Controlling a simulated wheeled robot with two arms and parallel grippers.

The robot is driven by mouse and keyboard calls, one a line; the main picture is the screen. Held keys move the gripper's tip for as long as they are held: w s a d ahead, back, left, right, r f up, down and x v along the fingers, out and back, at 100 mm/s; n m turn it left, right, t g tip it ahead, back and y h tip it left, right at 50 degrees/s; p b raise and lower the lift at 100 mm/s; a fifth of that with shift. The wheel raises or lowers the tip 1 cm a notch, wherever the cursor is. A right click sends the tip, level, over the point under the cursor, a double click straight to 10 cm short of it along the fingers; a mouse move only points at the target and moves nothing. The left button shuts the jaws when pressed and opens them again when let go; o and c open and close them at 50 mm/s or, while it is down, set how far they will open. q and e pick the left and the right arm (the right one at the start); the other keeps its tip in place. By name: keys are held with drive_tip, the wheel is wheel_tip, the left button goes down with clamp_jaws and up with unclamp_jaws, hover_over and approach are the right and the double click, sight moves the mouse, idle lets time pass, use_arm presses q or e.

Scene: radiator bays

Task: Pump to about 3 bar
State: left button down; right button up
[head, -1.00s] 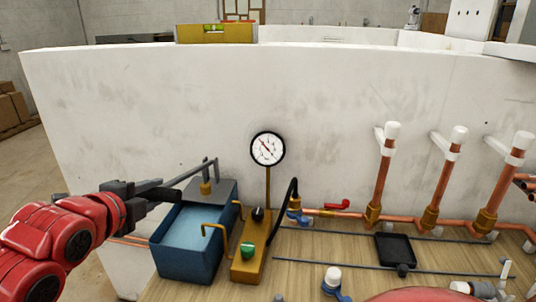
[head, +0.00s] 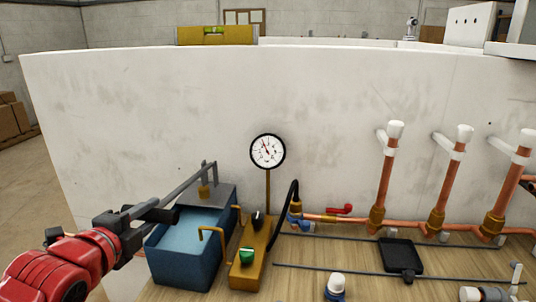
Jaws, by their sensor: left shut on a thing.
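The test pump has a blue water tank (head: 183,268) with pale water in it and a grey lever (head: 187,182) pivoted over its back. My left gripper (head: 150,213) is shut on the lever's outer end, left of the tank, and the lever slopes down towards it. A round white pressure gauge (head: 267,151) stands on a brass stem behind the pump block. Its needle points up and a little left; the numbers are too small to read. The brass block (head: 248,262) carries a green knob (head: 246,255) and a black knob (head: 257,219). My right gripper is not in view.
A black hose (head: 291,205) joins the pump to copper pipework (head: 345,219) with a red-handled valve (head: 340,209). White-capped risers (head: 385,180) stand along the wall. A black tray (head: 401,255) lies on the wooden board. A yellow level (head: 217,34) rests on the wall top.

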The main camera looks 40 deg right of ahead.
use_arm(q)
wheel_tip(320, 180, down, 6)
drive_tip(key=t+h+b, duration=0.1)
drive_tip(key=b, duration=0.4)
drive_tip(key=shift+s+a+h+b, duration=0.15)
drive_tip(key=shift+a+h+b, duration=0.05)
drive_tip(key=shift+h+b, duration=0.1)
drive_tip(key=shift+g+y, duration=0.5)
drive_tip(key=shift+y, duration=0.3)
drive_tip(key=r+p, duration=0.4)
drive_tip(key=r, duration=0.2)
drive_tip(key=shift+d+r, duration=0.2)
drive_tip(key=shift+w, duration=0.2)
